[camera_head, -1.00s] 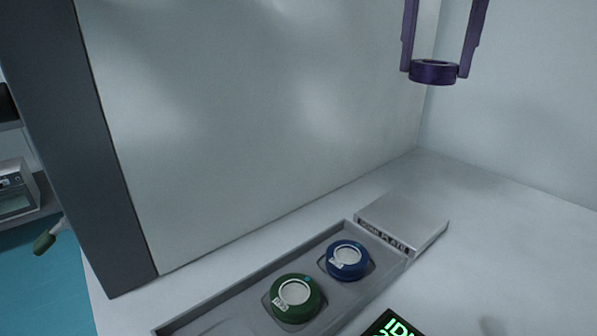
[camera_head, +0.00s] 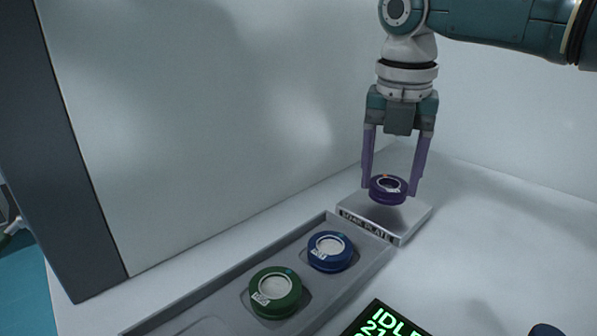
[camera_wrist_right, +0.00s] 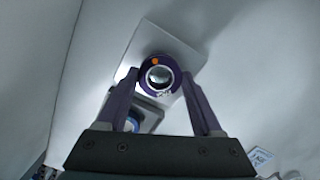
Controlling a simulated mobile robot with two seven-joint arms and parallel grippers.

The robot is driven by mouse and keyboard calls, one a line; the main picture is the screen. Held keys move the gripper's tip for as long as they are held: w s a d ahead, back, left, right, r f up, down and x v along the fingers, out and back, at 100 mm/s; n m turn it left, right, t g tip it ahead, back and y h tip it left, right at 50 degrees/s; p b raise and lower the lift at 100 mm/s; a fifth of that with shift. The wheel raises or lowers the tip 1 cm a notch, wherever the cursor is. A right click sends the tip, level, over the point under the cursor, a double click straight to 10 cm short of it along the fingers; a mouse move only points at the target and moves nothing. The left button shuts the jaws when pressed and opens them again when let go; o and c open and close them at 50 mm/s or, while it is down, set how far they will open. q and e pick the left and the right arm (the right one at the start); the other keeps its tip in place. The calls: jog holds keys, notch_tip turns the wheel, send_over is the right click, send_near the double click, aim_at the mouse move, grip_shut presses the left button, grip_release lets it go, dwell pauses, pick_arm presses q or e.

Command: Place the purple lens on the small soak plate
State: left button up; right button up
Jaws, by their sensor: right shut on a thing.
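The purple lens (camera_head: 388,190) is a ring-shaped mount with clear glass and an orange mark. My right gripper (camera_head: 392,190) is shut on it and holds it nearly level, above the small soak plate (camera_head: 411,228). The lens appears apart from the plate, though the gap is hard to judge. The plate is a flat light-grey square with lettering on its front edge. In the right wrist view the lens (camera_wrist_right: 159,78) sits between the two fingers, over the plate (camera_wrist_right: 172,42). My left gripper is not clearly in view.
A grey tray (camera_head: 222,287) adjoins the plate and holds a blue lens (camera_head: 330,251) and a green lens (camera_head: 275,292). A display with green text (camera_head: 385,322) is in front. A tall pale panel (camera_head: 190,120) stands behind the tray. The table right of the plate is clear.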

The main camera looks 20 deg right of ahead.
aim_at(388, 188)
jog(key=shift+f, duration=0.75)
jog(key=shift+f, duration=0.2)
jog(key=o, duration=1.4)
jog(key=shift+r, duration=0.1)
notch_tip(388, 188, up, 12)
jog(key=s+a+p, duration=0.1)
jog(key=p, duration=0.1)
jog(key=shift+r, duration=0.1)
